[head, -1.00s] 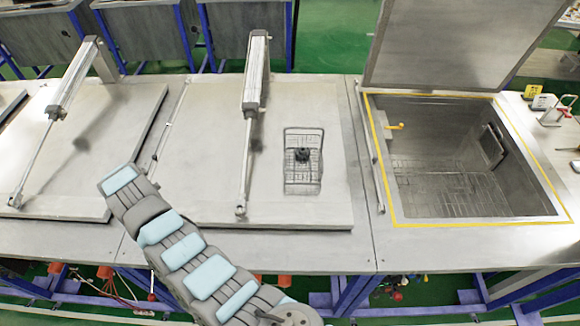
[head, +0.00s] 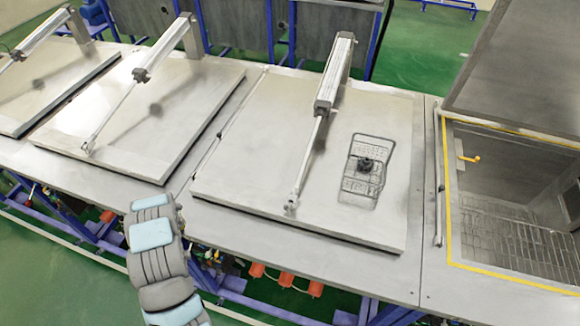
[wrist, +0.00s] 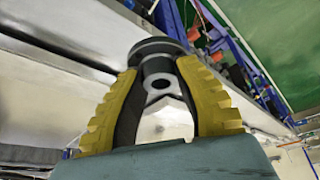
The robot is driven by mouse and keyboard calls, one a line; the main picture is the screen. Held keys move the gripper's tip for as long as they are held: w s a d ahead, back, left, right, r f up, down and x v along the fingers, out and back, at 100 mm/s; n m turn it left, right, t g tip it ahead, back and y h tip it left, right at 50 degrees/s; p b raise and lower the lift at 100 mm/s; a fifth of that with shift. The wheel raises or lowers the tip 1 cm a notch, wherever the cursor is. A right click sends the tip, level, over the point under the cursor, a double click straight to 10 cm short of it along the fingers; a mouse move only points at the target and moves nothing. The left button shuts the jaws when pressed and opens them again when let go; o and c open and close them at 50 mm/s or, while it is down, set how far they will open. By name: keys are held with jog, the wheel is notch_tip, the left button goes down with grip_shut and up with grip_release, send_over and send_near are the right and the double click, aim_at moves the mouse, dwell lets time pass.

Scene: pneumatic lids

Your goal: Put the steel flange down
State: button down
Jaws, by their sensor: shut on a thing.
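The steel flange (wrist: 158,67) is a dark grey round part with a hub and a central hole, seen in the wrist view. My gripper (wrist: 158,85) has yellow ribbed fingers shut on it from both sides. The flange is held at the fingertips, with blurred steel surfaces and blue framing behind it. In the head view my gripper and the flange do not show; only part of my arm is at the lower left.
A pneumatic cylinder (head: 336,75) crosses that lid. An open tank (head: 510,205) with a yellow rim is at the right, its lid (head: 520,70) raised.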

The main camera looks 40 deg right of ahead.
jog(key=s+d+r+m+h, duration=0.1)
jog(key=s+d, duration=0.2)
jog(key=d, duration=0.8)
jog(key=s+d+r+m, duration=0.1)
jog(key=s+d+m, duration=0.15)
jog(key=d, duration=0.75)
jog(key=s+d+m+h, duration=0.1)
jog(key=s+d, duration=0.3)
jog(key=d, duration=0.7)
jog(key=s+d+r+m+g, duration=0.1)
jog(key=s+d+m, duration=0.1)
jog(key=s+d, duration=0.9)
jog(key=s+d+r+m, duration=0.2)
jog(key=s+d, duration=0.8)
jog(key=d, duration=0.2)
jog(key=b, duration=0.6)
send_over(363, 178)
jog(key=shift+h, duration=0.4)
jog(key=shift+a+f, duration=0.1)
jog(key=shift+f, duration=4.7)
jog(key=shift+w+f, duration=0.1)
jog(key=shift+f, duration=0.1)
